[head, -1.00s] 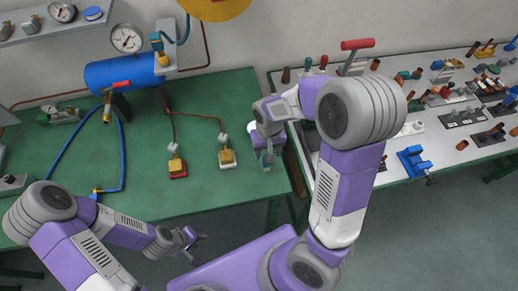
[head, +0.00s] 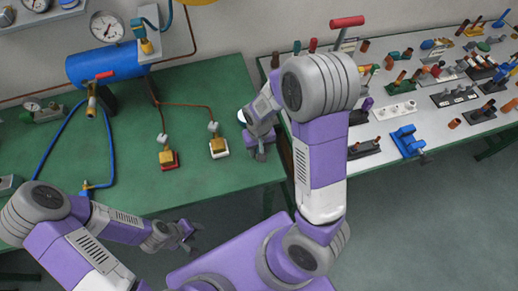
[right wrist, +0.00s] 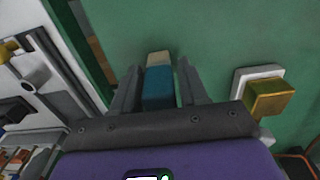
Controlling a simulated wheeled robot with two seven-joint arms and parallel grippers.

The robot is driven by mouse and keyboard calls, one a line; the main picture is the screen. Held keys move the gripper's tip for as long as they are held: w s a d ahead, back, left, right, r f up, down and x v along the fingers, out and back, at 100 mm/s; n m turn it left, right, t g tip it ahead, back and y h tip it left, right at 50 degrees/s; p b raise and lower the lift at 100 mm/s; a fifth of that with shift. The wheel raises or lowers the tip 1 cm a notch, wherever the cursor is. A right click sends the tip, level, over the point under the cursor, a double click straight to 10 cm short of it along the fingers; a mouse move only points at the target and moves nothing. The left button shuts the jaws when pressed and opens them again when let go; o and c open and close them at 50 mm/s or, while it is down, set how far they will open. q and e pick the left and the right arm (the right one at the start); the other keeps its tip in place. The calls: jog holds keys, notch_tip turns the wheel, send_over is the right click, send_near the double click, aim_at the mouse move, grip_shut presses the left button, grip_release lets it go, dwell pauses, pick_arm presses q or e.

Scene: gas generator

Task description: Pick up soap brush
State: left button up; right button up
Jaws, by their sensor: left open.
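The soap brush appears to be the blue block with a beige end (right wrist: 158,85) in the right wrist view. In the head view my right gripper (head: 262,152) is at the right edge of the green table (head: 215,90), and the brush is hardly visible there. I cannot tell whether the brush touches the table. My left gripper (head: 190,236) is open and empty, in front of the table's front edge.
A brass valve on a white base (head: 219,147) stands left of my right gripper, with a red-based one (head: 167,158) beyond. A blue tank (head: 105,65) is at the back left. A white table (head: 455,115) with several fittings is at the right.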

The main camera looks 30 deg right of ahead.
jog(key=c, duration=0.7)
notch_tip(320, 180, up, 10)
jog(key=shift+r+p, duration=0.1)
jog(key=shift+p, duration=1.1)
